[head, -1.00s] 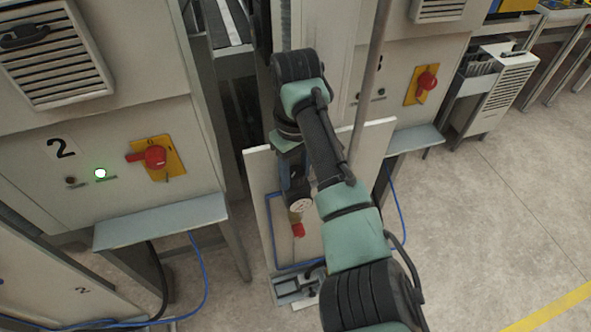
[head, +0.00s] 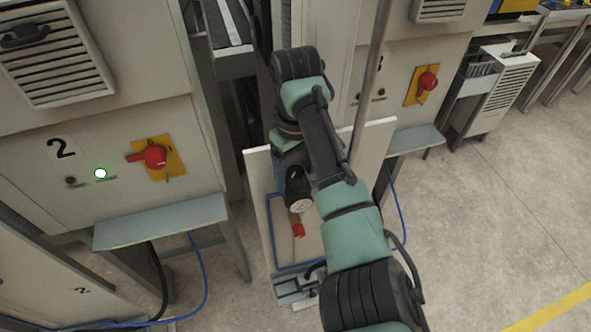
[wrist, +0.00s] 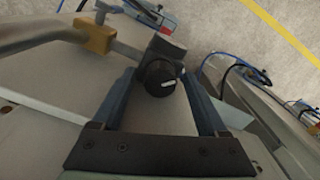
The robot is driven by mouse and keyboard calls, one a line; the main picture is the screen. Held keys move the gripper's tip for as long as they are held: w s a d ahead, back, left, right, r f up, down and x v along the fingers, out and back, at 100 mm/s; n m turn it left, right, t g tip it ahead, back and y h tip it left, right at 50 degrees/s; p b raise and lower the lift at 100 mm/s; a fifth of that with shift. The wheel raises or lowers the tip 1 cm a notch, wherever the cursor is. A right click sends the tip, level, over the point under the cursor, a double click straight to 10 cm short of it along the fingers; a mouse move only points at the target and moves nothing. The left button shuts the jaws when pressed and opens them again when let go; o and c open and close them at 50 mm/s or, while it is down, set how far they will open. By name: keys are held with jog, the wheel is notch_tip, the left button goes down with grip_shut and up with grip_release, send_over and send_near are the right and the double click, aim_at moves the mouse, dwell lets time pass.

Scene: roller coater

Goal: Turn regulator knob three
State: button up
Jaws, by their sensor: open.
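A black round regulator knob (wrist: 160,77) with a white mark sits between the two fingers of my gripper (wrist: 158,84) in the wrist view. The gripper is open, with one blue-grey finger on each side of the knob. I cannot tell whether either finger touches it. In the head view the dark knob (head: 297,183) shows beside my gripper (head: 287,172), in front of a pale upright panel (head: 257,185). A white round gauge face (head: 301,205) and a small red part (head: 298,231) are below it. No number on this knob is readable.
A grey pipe with a brass-coloured fitting (wrist: 97,37) lies close to the left finger. A cabinet marked 2 (head: 62,148) with a red switch (head: 155,156) stands at left. Another red switch (head: 427,81) is at right. Open floor (head: 500,220) lies to the right.

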notch_tip(320, 180, up, 13)
jog(key=p, duration=0.1)
jog(key=shift+f, duration=0.15)
dwell(0.5)
jog(key=w+a+r+t+y, duration=0.1)
jog(key=w+a+t+y, duration=0.3)
jog(key=a, duration=0.6)
notch_tip(320, 180, up, 14)
jog(key=m+t+h, duration=0.4)
jog(key=m+t, duration=0.4)
jog(key=t, duration=0.5)
send_over(295, 171)
jog(key=s, duration=0.3)
jog(key=s+r+t+b, duration=1)
jog(key=s+r+b, duration=0.1)
jog(key=r, duration=0.3)
jog(key=shift+s+d, duration=0.2)
jog(key=shift+s, duration=0.45)
